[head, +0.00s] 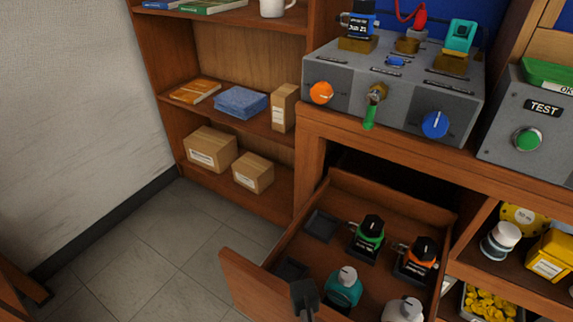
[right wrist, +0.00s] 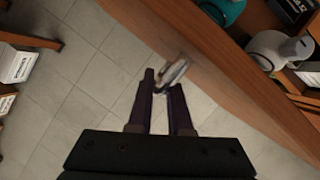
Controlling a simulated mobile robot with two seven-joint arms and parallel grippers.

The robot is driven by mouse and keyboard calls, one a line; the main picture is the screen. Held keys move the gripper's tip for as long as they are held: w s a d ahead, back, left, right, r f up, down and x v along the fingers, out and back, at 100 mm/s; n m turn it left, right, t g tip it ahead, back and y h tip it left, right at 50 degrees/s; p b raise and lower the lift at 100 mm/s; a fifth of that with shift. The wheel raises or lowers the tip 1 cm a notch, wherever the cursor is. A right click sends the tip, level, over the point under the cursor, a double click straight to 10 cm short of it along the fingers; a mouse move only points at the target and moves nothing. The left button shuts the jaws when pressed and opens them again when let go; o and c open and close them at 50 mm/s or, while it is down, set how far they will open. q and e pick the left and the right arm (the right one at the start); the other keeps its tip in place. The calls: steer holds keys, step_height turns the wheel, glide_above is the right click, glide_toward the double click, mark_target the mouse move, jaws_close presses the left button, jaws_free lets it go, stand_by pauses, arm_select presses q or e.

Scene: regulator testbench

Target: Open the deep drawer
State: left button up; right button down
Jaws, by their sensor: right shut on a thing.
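The deep drawer (head: 245,277) is pulled well out of the wooden bench, and its inside shows in the head view. In the right wrist view its wooden front (right wrist: 215,85) runs diagonally, with a metal handle (right wrist: 175,72) on it. My right gripper (right wrist: 163,84) is shut on this handle. In the head view a dark part of my right arm shows at the drawer's front edge, and the handle is hidden there. In the drawer are a green-banded regulator (head: 370,233), an orange-banded one (head: 416,260), a teal one (head: 344,287) and a whitish one (head: 403,309). My left gripper is out of view.
A grey test panel (head: 390,85) with knobs stands on the bench above the drawer. A bookcase with boxes (head: 211,149) stands behind on the left. Shelves with a yellow container (head: 552,256) are at the right. The tiled floor (head: 150,235) left of the drawer is clear.

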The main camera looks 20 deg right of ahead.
steer(key=shift+s+a, duration=0.75)
steer(key=shift+a, duration=0.15)
steer(key=c, duration=0.8)
jaws_free()
steer(key=shift+c, duration=0.2)
steer(key=d+p+v, duration=0.1)
steer(key=p+v, duration=0.4)
steer(key=v, duration=0.5)
steer(key=shift+a, duration=0.45)
